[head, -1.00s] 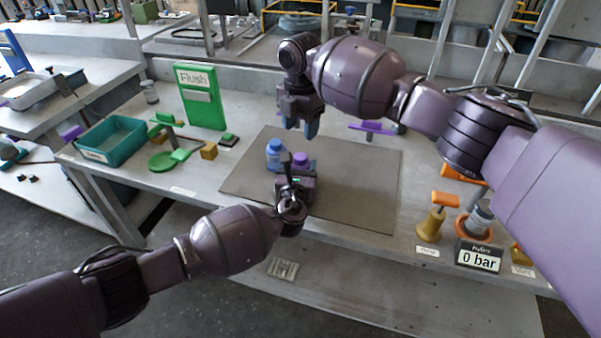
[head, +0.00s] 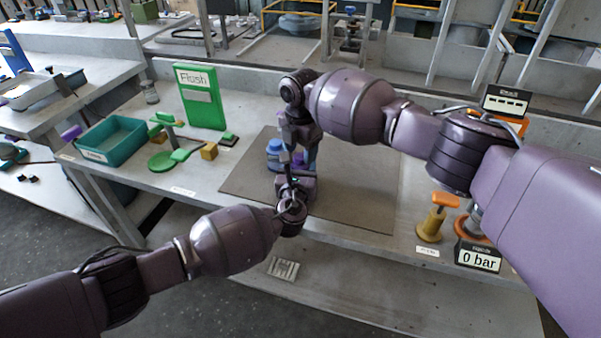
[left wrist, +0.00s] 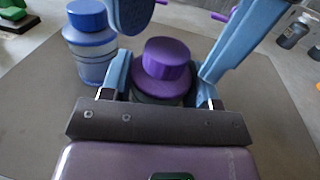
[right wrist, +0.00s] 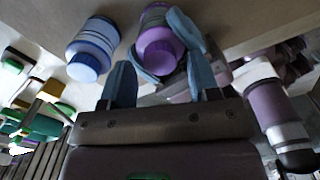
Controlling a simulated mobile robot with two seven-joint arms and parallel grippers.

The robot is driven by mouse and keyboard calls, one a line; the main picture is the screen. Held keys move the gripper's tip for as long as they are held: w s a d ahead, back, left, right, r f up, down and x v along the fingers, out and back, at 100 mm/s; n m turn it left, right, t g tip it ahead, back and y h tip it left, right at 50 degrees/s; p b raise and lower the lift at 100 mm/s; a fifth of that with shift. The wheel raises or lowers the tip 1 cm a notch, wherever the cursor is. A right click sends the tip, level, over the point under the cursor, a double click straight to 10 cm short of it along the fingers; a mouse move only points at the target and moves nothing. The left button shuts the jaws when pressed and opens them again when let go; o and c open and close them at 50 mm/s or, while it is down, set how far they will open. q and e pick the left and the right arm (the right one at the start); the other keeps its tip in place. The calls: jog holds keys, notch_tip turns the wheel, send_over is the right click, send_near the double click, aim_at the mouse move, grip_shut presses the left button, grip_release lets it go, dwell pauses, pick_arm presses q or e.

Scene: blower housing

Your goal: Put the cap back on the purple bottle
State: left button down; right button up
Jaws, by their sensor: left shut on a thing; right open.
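The purple bottle (left wrist: 163,88) stands on the mat, partly hidden by my grippers in the head view. A purple cap (left wrist: 166,58) sits on its top; I cannot tell how tightly. My left gripper (head: 294,178) is shut around the bottle's body, and its blue fingers flank the bottle in the left wrist view. My right gripper (head: 299,157) points down from above, open and empty. In the right wrist view its fingers (right wrist: 161,82) are spread, with the capped purple bottle beyond them, apart from the fingers.
A blue bottle (left wrist: 88,45) with a blue cap stands close beside the purple one, to its left. The grey mat (head: 350,195) is clear to the right. A teal bin (head: 110,140), green Flush panel (head: 202,95) and 0 bar gauge (head: 478,257) stand farther out.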

jog(key=shift+f, duration=0.45)
jog(key=c, duration=1)
jog(key=shift+o, duration=0.2)
jog(key=m, duration=0.4)
jog(key=shift+m, duration=0.4)
jog(key=m, duration=0.5)
jog(key=shift+m, duration=0.3)
jog(key=m, duration=0.5)
jog(key=shift+m, duration=0.4)
jog(key=m, duration=0.4)
jog(key=shift+m, duration=0.4)
jog(key=o, duration=1.1)
